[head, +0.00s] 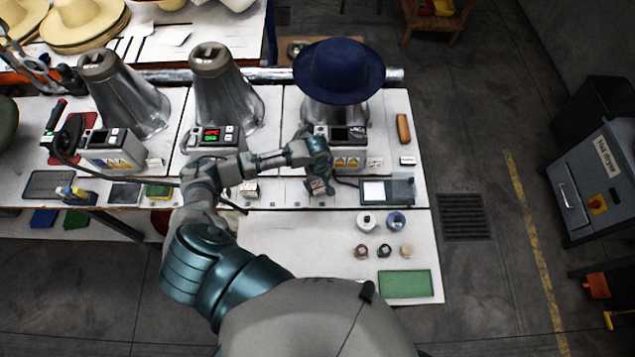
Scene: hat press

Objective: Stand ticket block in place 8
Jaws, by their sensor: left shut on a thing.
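My left gripper (316,178) is over the front part of the bench, in front of the right press with the blue hat. It is shut on a small ticket block (319,187), pale with a reddish-brown part. I cannot tell whether the block touches the bench. A similar small block (250,190) stands to the left, beyond my forearm. I cannot read any place numbers, so place 8 is not clear to me. My right gripper is not in view.
The dark blue hat (339,70) sits on the right press. A control box (347,145) is just behind my gripper, and a device with a pale screen (387,191) is to its right. Spools (366,222) and a green mat (404,284) lie on the nearer table, whose left part is clear.

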